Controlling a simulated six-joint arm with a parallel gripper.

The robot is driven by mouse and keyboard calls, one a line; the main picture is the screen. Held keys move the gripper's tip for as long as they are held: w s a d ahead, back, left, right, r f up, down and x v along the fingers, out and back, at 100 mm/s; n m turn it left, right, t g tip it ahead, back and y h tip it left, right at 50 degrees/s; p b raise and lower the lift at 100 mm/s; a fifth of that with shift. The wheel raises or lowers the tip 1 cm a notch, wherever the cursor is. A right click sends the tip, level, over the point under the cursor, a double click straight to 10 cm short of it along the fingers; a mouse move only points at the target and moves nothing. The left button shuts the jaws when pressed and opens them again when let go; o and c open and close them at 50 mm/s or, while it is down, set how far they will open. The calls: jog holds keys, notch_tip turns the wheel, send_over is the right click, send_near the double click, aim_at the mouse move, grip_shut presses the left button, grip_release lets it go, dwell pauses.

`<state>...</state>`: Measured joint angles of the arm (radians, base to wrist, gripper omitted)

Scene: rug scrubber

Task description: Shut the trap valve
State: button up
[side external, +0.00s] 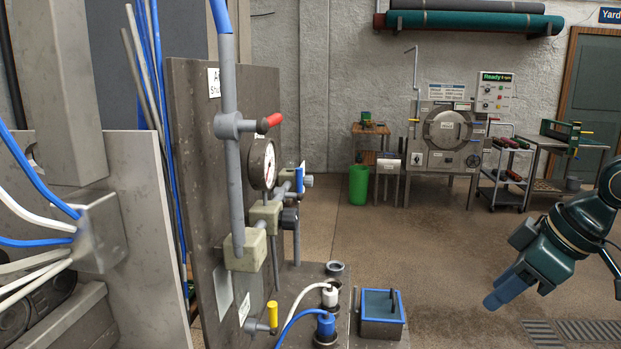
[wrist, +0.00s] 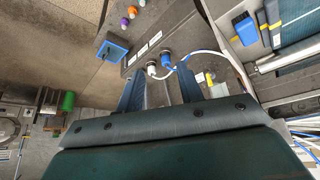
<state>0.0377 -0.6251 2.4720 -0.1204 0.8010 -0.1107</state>
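Several valve handles sit on the upright grey panel (side external: 190,150) at the left of the side external view: a red lever (side external: 269,122), a blue lever (side external: 300,178) and a yellow one (side external: 272,315). I cannot read which is the trap valve. In the wrist view a blue handle (wrist: 244,28) and a yellow handle (wrist: 208,78) show on the panel side. My gripper (side external: 497,297) is at the far right, well away from the panel and pointing down-left. In the wrist view its two blue fingers stand apart with nothing held between them (wrist: 158,84).
A blue-rimmed tray (side external: 382,328) stands right of the panel's bench, near blue and white hose connectors (side external: 326,325). A gauge (side external: 262,163) sticks out from the panel. A green bin (side external: 359,184) and a machine (side external: 444,140) stand far back. The floor between is clear.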

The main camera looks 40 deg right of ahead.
aim_at(273, 318)
jog(key=w+a+f+n+y, duration=0.2)
jog(key=w+n+y, duration=0.1)
jog(key=w, duration=0.4)
jog(key=w+a+f+n+t+y, duration=0.1)
jog(key=w+a+f+n+y, duration=0.1)
jog(key=w, duration=0.5)
jog(key=w+a+f+n+t+y, duration=0.1)
jog(key=w+a+f+n+y, duration=0.1)
jog(key=w, duration=0.6)
jog(key=a+n+y, duration=0.1)
jog(key=n+y, duration=0.1)
jog(key=y, duration=0.1)
jog(key=shift+a, duration=0.35)
jog(key=shift+a+f, duration=0.1)
jog(key=shift+f, duration=0.05)
jog(key=x, duration=1.3)
jog(key=shift+a, duration=0.35)
jog(key=shift+w, duration=0.1)
jog(key=shift+c, duration=0.3)
grip_shut()
